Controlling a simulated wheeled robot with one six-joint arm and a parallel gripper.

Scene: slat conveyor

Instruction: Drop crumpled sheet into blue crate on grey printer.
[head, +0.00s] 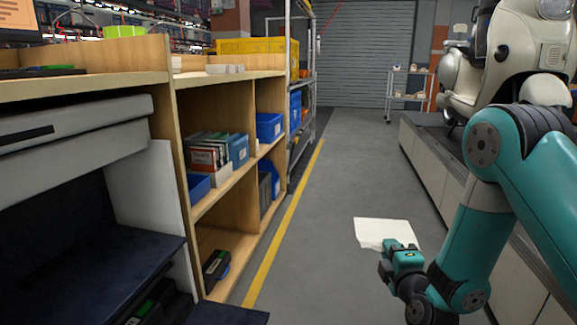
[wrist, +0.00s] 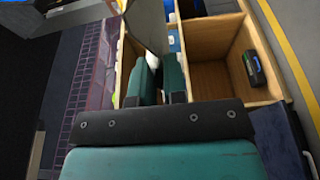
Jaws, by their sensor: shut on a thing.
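A pale cream sheet (head: 385,231) sticks out beyond my gripper (head: 398,248) in the head view, held above the grey floor at the lower right. In the wrist view the sheet (wrist: 150,24) rises from between the two teal fingers of my gripper (wrist: 158,66), which are shut on it. The sheet looks fairly flat, with an uneven edge; I cannot make out clear crumples. I cannot identify a grey printer or a blue crate on top of one in either view.
A wooden shelf unit (head: 228,79) with blue bins (head: 269,127) and books stands at the left. A grey drawer-like body (head: 75,140) is nearer at the left. The aisle floor (head: 335,180) is clear beside a yellow line. A white scooter (head: 528,60) stands at the right.

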